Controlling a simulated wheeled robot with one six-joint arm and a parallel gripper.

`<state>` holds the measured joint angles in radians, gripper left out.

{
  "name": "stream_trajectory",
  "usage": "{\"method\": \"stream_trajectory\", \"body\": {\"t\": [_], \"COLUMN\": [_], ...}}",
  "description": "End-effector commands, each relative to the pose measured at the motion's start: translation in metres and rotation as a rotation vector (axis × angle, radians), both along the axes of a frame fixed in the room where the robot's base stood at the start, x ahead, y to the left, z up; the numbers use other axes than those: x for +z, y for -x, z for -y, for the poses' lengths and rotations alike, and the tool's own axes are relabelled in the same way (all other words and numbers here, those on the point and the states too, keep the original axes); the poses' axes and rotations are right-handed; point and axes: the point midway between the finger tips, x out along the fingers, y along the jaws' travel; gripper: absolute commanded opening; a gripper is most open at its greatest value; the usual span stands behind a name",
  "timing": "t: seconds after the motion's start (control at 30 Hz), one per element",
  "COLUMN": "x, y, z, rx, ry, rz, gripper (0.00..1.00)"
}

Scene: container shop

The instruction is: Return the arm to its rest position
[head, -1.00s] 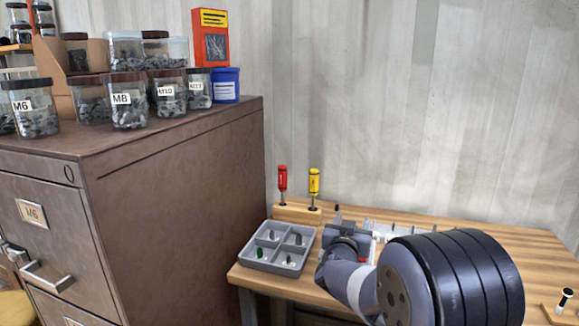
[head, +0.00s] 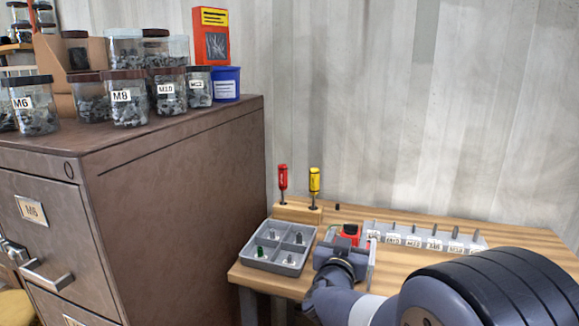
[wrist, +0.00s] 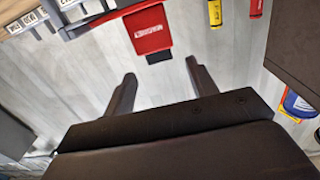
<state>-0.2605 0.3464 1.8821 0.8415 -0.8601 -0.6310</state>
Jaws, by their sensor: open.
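My gripper (head: 346,244) is over the workbench in the head view, right of the grey tray. In the wrist view its two fingers (wrist: 160,82) are spread wide with nothing between them. My arm reaches in from the lower right of the head view. A red object (head: 350,231) shows just beyond the gripper, partly hidden. In the wrist view a red item with white lettering (wrist: 147,30) lies beyond the fingers, apart from them.
The grey compartment tray (head: 273,262) holds small parts, close left of my gripper. Red (head: 283,178) and yellow (head: 314,182) screwdrivers stand in a wooden block. A labelled rack (head: 430,238) runs along the back. The brown cabinet (head: 180,210) with jars stands left.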

Motion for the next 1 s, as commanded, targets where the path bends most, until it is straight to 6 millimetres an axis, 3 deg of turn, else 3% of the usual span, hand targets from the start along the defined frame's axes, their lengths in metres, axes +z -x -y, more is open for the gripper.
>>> {"method": "stream_trajectory", "body": {"t": [0.13,0.67,1.0], "x": [0.000,0.000,-0.003], "y": [0.030,-0.076,-0.075], "z": [-0.011,0.028,0.026], "rx": [0.005,-0.003,0.138], "ry": [0.000,0.001,0.000], "rz": [0.001,-0.001,0.001], "gripper": [0.55,0.55,0.55]}}
